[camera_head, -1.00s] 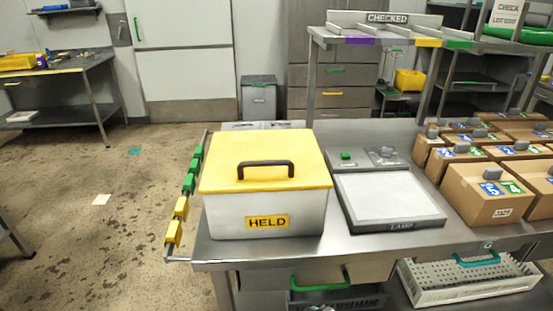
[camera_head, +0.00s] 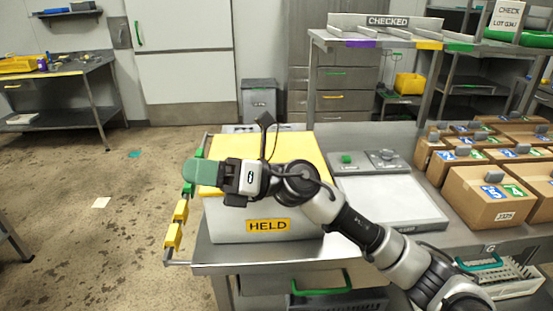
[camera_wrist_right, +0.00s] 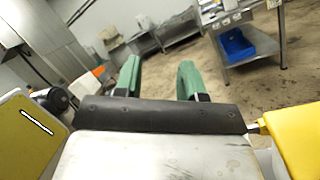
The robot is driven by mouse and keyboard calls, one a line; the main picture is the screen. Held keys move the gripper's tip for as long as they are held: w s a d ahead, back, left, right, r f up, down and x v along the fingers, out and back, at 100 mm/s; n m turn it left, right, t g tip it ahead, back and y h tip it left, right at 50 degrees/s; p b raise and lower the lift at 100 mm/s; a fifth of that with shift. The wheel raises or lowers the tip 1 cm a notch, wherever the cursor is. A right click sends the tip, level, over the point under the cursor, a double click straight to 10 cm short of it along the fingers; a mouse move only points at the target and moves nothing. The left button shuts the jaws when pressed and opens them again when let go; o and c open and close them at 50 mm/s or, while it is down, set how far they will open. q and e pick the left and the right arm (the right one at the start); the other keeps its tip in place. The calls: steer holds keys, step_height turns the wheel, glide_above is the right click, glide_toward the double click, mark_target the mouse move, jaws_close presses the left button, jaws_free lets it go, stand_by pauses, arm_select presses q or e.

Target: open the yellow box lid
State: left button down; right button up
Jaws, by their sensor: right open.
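The box (camera_head: 225,222) is grey-white with a "HELD" label (camera_head: 268,225) and stands at the table's left end. Its yellow lid (camera_head: 297,145) lies shut on top. My right arm crosses in front of the lid and hides its dark handle. My right gripper (camera_head: 199,172) has green fingers and points left at the box's upper left edge. In the right wrist view the gripper (camera_wrist_right: 158,77) is open, with nothing between its fingers. Whether it touches the lid cannot be told. My left gripper is not in view.
A lamp panel (camera_head: 392,203) lies right of the box, with several cardboard boxes (camera_head: 486,196) farther right. A rail with green and yellow blocks (camera_head: 180,210) runs along the table's left side. The floor (camera_head: 80,240) to the left is mostly clear.

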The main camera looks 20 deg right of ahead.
steer(key=w+d+r+n+h, duration=0.2)
steer(key=d+n+h, duration=0.1)
steer(key=d+h, duration=0.6)
steer(key=w+d+r+n+h, duration=0.2)
steer(key=w+d+n+h, duration=0.15)
steer(key=d+h, duration=0.55)
steer(key=shift+g+y, duration=0.4)
steer(key=shift+y, duration=0.2)
steer(key=x, duration=0.6)
steer(key=d+x, duration=0.1)
steer(key=x, duration=0.3)
steer(key=shift+s+d+f+p, duration=0.1)
steer(key=shift+s+f+p, duration=0.15)
steer(key=shift+p, duration=0.15)
jaws_close()
